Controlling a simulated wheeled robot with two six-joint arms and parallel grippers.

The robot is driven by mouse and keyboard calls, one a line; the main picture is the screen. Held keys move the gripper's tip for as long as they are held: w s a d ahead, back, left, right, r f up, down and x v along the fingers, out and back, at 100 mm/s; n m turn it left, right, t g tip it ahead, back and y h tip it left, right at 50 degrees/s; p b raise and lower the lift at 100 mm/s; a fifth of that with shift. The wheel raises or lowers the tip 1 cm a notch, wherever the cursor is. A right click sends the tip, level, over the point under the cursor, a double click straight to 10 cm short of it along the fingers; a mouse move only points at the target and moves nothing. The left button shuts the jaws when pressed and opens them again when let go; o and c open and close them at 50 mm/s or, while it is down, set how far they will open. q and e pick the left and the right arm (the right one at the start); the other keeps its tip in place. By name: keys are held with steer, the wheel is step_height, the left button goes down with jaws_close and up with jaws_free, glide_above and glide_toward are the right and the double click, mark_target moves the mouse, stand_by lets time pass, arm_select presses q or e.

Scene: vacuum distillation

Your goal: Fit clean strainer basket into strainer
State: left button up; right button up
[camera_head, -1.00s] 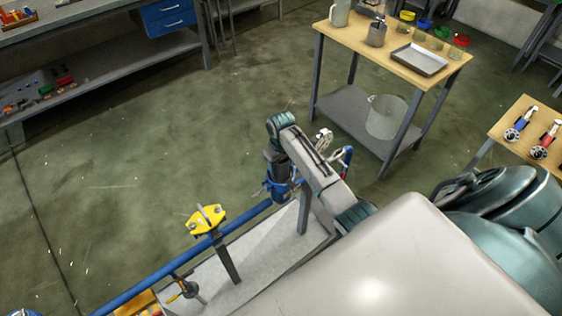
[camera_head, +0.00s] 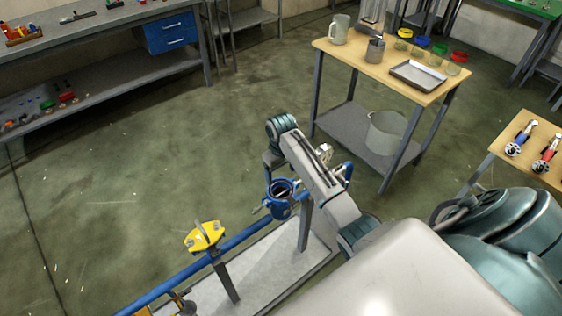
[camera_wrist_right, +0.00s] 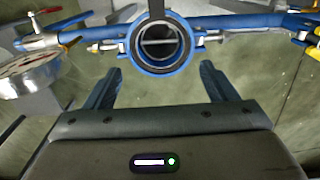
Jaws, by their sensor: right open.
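The strainer (camera_head: 281,196) is a blue, open-topped body on the blue pipe, below my right arm. Its round mouth also shows at the top of the right wrist view (camera_wrist_right: 161,68). Inside the mouth is a grey inner ring with a pale bar across it (camera_wrist_right: 158,41). This looks like the basket sitting in the bore, but I cannot tell how deep it sits. My right gripper (camera_wrist_right: 160,80) is open and empty, its two dark fingers wide apart just short of the strainer's mouth. My left gripper is not in view.
A wooden-topped cart (camera_head: 345,57) holds a grey cup (camera_head: 375,50), a metal tray (camera_head: 417,75) and jars. A translucent bucket (camera_head: 386,133) sits on its lower shelf. The floor at left is clear.

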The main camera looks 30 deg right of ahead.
step_height(320, 180, up, 7)
steer(key=shift+b, duration=0.4)
